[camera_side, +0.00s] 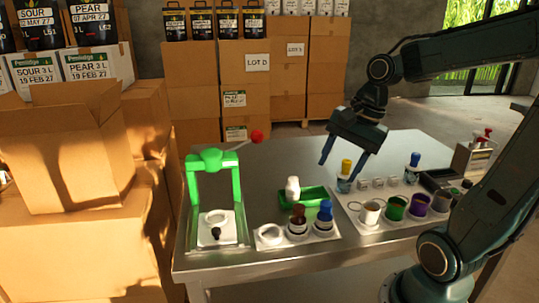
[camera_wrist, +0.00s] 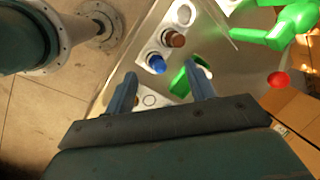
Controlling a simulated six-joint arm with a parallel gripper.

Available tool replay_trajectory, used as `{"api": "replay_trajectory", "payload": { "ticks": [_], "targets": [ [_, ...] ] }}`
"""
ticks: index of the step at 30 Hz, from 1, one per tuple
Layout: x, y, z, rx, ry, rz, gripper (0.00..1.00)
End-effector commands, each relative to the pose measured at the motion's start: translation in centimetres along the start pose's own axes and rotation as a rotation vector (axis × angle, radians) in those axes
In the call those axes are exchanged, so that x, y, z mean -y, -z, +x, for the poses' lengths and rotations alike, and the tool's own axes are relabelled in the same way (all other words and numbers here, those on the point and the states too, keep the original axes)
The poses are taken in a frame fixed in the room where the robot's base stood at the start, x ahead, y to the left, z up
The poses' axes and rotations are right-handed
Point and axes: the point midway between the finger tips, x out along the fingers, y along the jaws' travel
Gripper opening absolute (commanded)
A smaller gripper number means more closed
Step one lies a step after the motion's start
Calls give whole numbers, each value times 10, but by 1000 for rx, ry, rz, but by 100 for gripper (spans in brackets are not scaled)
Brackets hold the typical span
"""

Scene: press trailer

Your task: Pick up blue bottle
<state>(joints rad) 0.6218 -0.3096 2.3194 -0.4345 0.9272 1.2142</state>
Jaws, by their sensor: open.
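A bottle with a blue cap (camera_side: 325,212) stands in the right end of the white holder on the near side of the table. Its blue cap also shows in the wrist view (camera_wrist: 156,63), near the upper middle. A second blue-capped bottle (camera_side: 413,160) stands further back on the right, by the other white rack. My gripper (camera_side: 341,170) is open above the table, fingers pointing down. In the wrist view my gripper (camera_wrist: 161,75) has nothing between its fingers. The near blue-capped bottle lies beyond the fingertips, apart from them.
A brown-capped bottle (camera_side: 298,220) stands beside the near blue one. A white bottle (camera_side: 292,189) and green tray (camera_side: 316,195) are close behind. A yellow-capped bottle (camera_side: 345,167) shows near my fingers. A green press (camera_side: 205,161) with a red-knobbed lever (camera_side: 257,136) stands left.

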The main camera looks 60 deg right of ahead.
Motion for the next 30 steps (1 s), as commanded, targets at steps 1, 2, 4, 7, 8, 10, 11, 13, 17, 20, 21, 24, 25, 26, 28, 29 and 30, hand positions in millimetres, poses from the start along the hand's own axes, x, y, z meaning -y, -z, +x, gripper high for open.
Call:
{"api": "replay_trajectory", "payload": {
  "ticks": [1, 2, 4, 7, 8, 10, 11, 13, 17, 20, 21, 24, 25, 26, 28, 29, 30],
  "targets": [
    [0, 9, 2, 14, -6, 89, 55],
    [0, 14, 3, 23, -9, 143, 55],
    [0, 24, 5, 43, -14, 266, 55],
    [-2, 40, 8, 72, -23, 444, 55],
    [-3, 44, 8, 81, -26, 495, 55],
    [-5, 54, 10, 100, -32, 609, 55],
    [-6, 58, 10, 108, -35, 654, 55],
    [-8, 66, 11, 124, -39, 744, 55],
    [-12, 76, 13, 146, -48, 863, 55],
    [-13, 79, 13, 154, -50, 906, 55],
    [-13, 80, 13, 156, -50, 913, 55],
    [-13, 80, 13, 156, -51, 919, 55],
    [-13, 80, 13, 156, -51, 919, 55],
    [-13, 80, 13, 157, -51, 918, 55],
    [-13, 79, 15, 157, -51, 918, 55],
    [-13, 79, 17, 158, -51, 918, 55],
    [-13, 78, 19, 158, -52, 918, 55]
  ]
}}
